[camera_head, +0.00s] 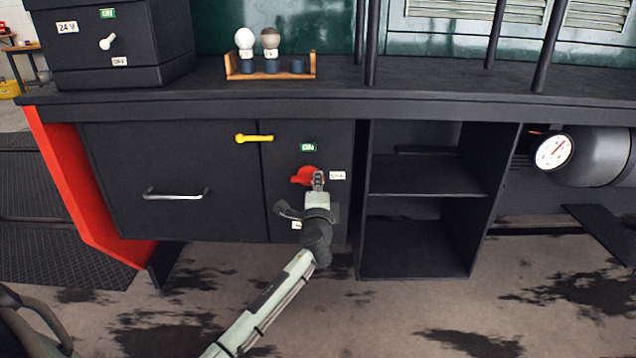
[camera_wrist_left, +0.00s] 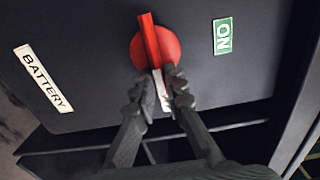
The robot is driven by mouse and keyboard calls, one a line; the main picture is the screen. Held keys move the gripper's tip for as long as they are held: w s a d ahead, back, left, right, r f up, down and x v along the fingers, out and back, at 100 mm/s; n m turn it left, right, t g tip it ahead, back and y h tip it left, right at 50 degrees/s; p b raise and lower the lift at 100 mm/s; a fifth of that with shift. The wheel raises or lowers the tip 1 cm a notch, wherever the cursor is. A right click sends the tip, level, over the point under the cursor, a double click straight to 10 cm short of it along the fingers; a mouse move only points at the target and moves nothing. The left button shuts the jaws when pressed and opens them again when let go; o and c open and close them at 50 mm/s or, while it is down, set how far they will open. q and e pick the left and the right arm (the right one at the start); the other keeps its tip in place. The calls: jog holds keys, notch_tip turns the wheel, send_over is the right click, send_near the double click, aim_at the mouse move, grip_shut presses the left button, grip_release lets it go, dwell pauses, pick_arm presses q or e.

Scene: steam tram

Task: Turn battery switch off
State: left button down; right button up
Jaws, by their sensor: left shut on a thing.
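The battery switch is a round red knob with a raised red handle (camera_head: 304,174) on the dark cabinet front. A green ON label (camera_head: 308,147) is above it and a small white label (camera_head: 338,175) to its right. In the left wrist view the handle (camera_wrist_left: 148,42) runs nearly up and down, with the ON label (camera_wrist_left: 223,36) to the right and a BATTERY label (camera_wrist_left: 43,79) to the left. My left gripper (camera_head: 318,182) is shut on the handle's near end; its fingertips (camera_wrist_left: 158,88) flank a white strip there. My right gripper is not in view.
A yellow handle (camera_head: 254,138) and a metal drawer pull (camera_head: 175,194) stick out nearby. A 24 V box (camera_head: 110,45) and a wooden bulb rack (camera_head: 270,75) stand on the top. Open shelves (camera_head: 430,175) are right of the switch, a gauge (camera_head: 553,152) farther right.

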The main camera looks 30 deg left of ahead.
pick_arm(q)
jog(key=c, duration=1.6)
grip_release()
jog(key=shift+s, duration=0.1)
jog(key=v, duration=1.2)
jog(key=shift+f, duration=0.1)
